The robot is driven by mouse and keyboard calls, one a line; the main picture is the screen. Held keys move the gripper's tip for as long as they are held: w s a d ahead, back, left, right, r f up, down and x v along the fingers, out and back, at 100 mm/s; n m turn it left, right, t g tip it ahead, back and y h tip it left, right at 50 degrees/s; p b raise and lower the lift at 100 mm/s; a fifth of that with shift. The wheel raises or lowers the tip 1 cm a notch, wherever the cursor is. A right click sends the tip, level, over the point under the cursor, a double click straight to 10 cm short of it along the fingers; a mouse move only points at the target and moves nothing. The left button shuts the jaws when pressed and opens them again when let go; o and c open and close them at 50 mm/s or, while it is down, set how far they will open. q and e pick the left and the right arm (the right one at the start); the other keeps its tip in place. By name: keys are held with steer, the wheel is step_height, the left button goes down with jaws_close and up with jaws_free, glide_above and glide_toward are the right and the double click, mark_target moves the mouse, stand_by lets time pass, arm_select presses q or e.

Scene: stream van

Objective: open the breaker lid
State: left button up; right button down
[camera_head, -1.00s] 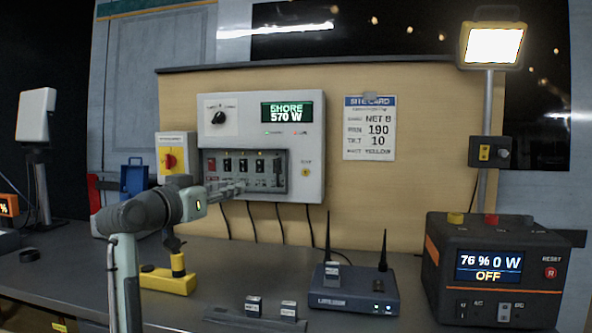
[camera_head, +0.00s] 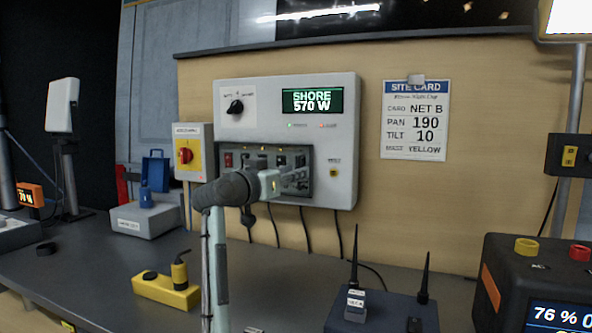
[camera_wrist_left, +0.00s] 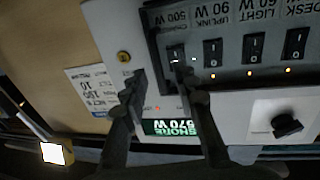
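The breaker bay (camera_head: 262,158) is a grey-framed recess with a row of dark switches, low on the front of the white power panel (camera_head: 343,120). It also shows upside down in the left wrist view (camera_wrist_left: 232,50). I cannot make out a clear lid over the switches. My left gripper (camera_head: 298,180) is in front of the bay's right part in the head view and hides its lower part. In the left wrist view, the two fingers (camera_wrist_left: 160,82) are apart with nothing seen between them, near the bay's frame edge. Contact cannot be told. My right gripper is not in view.
A rotary knob (camera_head: 236,107) and a green display (camera_head: 312,100) are above the bay. A yellow box with a red switch (camera_head: 187,154) is at its left. A yellow device (camera_head: 166,291), a router (camera_head: 388,311) and a dark power unit (camera_head: 510,262) stand on the bench.

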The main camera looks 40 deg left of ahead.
arm_select(q)
steer(key=shift+w, duration=0.75)
jaws_close()
